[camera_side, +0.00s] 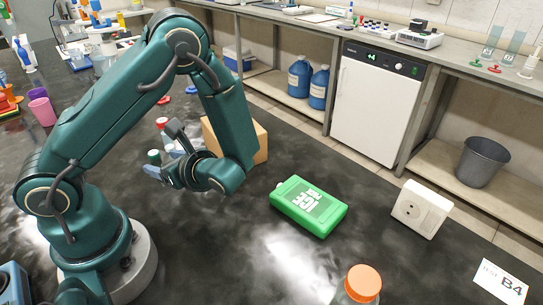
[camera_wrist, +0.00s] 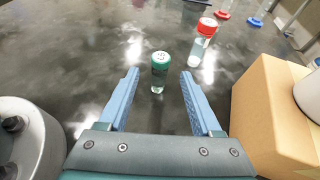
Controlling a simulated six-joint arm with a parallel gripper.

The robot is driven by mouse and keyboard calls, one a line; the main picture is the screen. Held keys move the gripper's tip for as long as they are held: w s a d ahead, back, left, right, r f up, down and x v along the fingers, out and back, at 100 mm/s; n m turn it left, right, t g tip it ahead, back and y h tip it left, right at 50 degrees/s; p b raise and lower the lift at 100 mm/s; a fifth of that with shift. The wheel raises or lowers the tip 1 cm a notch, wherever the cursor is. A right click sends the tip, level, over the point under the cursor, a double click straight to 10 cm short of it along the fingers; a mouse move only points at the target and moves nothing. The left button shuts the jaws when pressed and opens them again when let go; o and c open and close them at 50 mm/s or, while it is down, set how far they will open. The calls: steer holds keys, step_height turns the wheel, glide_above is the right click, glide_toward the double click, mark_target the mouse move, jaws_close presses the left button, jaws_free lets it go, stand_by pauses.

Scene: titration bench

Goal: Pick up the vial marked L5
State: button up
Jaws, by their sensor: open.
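A small vial with a green cap (camera_wrist: 160,62) stands upright on the dark bench in the wrist view, centred between the fingers and a little beyond them. Its cap bears small marks that I cannot read clearly. Its green cap also shows in the side view (camera_side: 154,157), its body mostly hidden by my gripper. A red-capped vial (camera_wrist: 203,42) stands farther off to the right; its cap shows in the side view (camera_side: 162,122). I cannot tell which is marked L5. My gripper (camera_wrist: 160,78) is open and empty, its fingers pointing toward the green-capped vial.
A cardboard box (camera_wrist: 262,112) stands close to the right of my gripper. A green ice pack (camera_side: 308,207), a white socket box (camera_side: 421,209), an orange-capped bottle (camera_side: 362,283) and a B4 card (camera_side: 502,282) are on the bench. Clear bench lies left of the vial.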

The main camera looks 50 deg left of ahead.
mark_target(158, 161)
steer(key=shift+x, duration=2.35)
jaws_close()
